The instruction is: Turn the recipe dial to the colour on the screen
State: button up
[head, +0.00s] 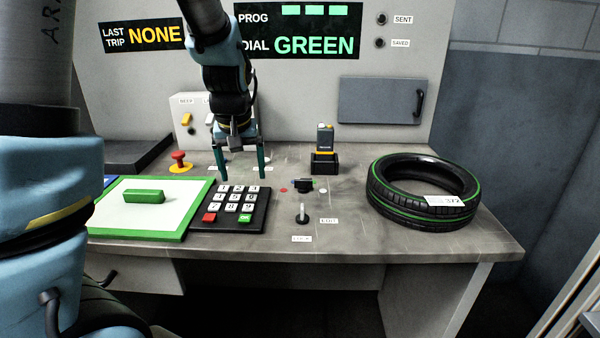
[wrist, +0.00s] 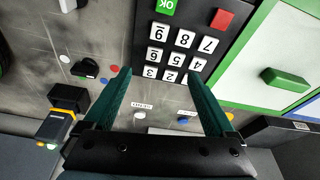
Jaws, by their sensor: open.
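The screen (head: 302,45) reads DIAL GREEN, in green letters. The recipe dial (head: 303,186) is a small black knob on the bench, right of the keypad. Small coloured dots surround it; a red one is at its left and a pale one at its right. Which dot it points to is unclear. The dial (wrist: 88,68) also shows at the left in the wrist view. My gripper (head: 244,178) is open and empty, above the bench behind the keypad and left of the dial, apart from it. In the wrist view, my gripper's fingers (wrist: 159,73) frame bare bench and part of the keypad.
The keypad (head: 232,220) is left of the dial. A key switch (head: 302,215) labelled EDIT stands in front. A scanner in a black holder (head: 324,164) stands behind, a tyre (head: 400,210) at right. A red button (head: 179,163) and green-framed panel (head: 107,231) are left.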

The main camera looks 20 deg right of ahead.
jog(key=m+t+h+p, duration=0.1)
jog(key=m, duration=0.1)
send_near(303, 179)
jog(key=p+x, duration=0.1)
jog(key=x, duration=0.7)
jog(key=shift+d+f+p, duration=0.1)
jog(key=shift+f+p, duration=0.15)
jog(key=shift+p, duration=0.1)
jog(key=shift+w, duration=0.1)
jog(key=c, duration=1.4)
